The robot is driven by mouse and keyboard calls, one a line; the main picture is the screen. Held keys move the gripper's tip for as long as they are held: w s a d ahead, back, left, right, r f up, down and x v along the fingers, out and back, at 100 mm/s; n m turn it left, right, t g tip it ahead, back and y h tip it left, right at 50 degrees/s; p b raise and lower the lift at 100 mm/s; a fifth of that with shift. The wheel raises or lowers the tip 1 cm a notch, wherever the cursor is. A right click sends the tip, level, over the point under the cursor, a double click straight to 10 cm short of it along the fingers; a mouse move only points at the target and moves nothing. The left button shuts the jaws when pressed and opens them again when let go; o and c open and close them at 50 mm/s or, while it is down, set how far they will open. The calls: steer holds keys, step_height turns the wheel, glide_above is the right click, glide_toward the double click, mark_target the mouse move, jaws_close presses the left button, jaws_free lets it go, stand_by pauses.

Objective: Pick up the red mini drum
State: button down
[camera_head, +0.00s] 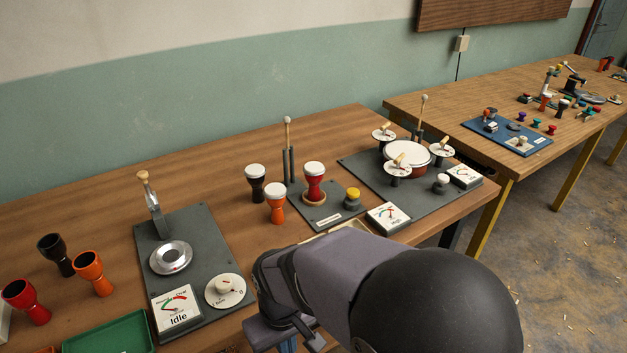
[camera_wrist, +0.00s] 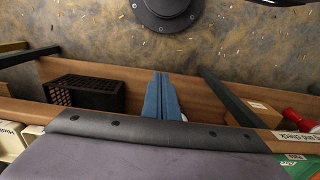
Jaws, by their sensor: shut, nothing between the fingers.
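A red drum with a white head (camera_head: 314,178) stands upright on a wooden ring on a small dark plate (camera_head: 325,218) in the head view. A red goblet body without a white head (camera_head: 28,303) stands at the far left. My gripper (camera_wrist: 160,78) shows in the wrist view with its blue fingers together and nothing between them. In the head view it is low at the front table edge, apart from both red pieces, its fingertips cut off. A red thing (camera_wrist: 293,113) at the wrist view's right edge is only partly visible.
A black drum (camera_head: 255,183) and an orange drum (camera_head: 275,203) stand close left of the red drum. A mallet on a post (camera_head: 287,150) rises behind, and a yellow-topped knob (camera_head: 352,198) is at its right. A press plate (camera_head: 205,255) lies left. Wrist view shows a black crate (camera_wrist: 85,95).

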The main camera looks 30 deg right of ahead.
stand_by(0.3)
steer(key=c, duration=0.8)
jaws_free()
